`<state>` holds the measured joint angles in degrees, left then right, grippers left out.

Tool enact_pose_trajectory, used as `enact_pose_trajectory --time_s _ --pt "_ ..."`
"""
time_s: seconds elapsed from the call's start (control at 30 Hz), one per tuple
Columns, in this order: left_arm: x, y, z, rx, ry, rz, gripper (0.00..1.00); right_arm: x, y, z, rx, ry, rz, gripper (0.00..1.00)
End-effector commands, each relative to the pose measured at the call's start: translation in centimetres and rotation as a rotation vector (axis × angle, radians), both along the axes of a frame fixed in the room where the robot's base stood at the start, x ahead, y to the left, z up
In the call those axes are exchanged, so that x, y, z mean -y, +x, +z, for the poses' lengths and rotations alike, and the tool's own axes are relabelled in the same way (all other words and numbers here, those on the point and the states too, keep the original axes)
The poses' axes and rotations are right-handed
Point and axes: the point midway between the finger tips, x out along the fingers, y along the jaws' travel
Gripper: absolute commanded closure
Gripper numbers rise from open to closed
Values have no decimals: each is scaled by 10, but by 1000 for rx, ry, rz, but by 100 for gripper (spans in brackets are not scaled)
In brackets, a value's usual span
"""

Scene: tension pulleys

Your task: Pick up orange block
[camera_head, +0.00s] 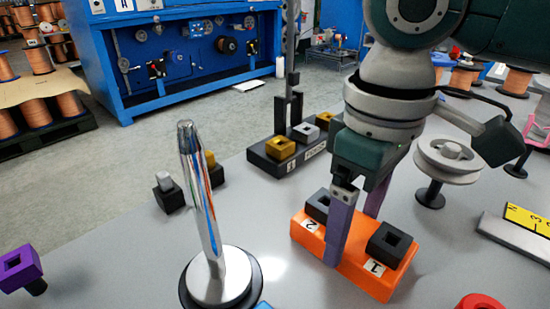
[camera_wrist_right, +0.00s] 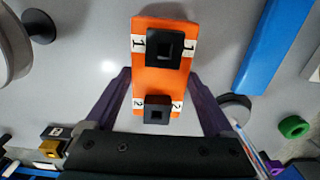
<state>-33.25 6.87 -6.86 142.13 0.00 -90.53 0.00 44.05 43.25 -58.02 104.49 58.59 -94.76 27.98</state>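The orange block (camera_head: 335,258) lies on the grey table below my right arm. It carries two black square sockets and labels 1 and 2. It also shows in the right wrist view (camera_wrist_right: 150,80), in the upper middle. In the head view the near finger hides part of the block's side, and the far finger is partly hidden. My left gripper is not in view.
A metal post on a round base (camera_head: 222,281) stands left of the block. A black block with gold and grey sockets (camera_head: 268,160) is behind it. A white pulley (camera_head: 447,160) stands at right, a purple socket piece (camera_head: 20,268) at far left.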

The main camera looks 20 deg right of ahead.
Motion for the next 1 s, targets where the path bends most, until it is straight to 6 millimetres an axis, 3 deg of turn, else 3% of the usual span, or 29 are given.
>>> enact_pose_trajectory --time_s 0.07,0.73,1.0 --pt "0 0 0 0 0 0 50 0 0 0 0 0 0 25" --pt "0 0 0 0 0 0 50 0 0 0 0 0 0 100" --pt "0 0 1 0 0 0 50 0 1 3 3 1 0 100"
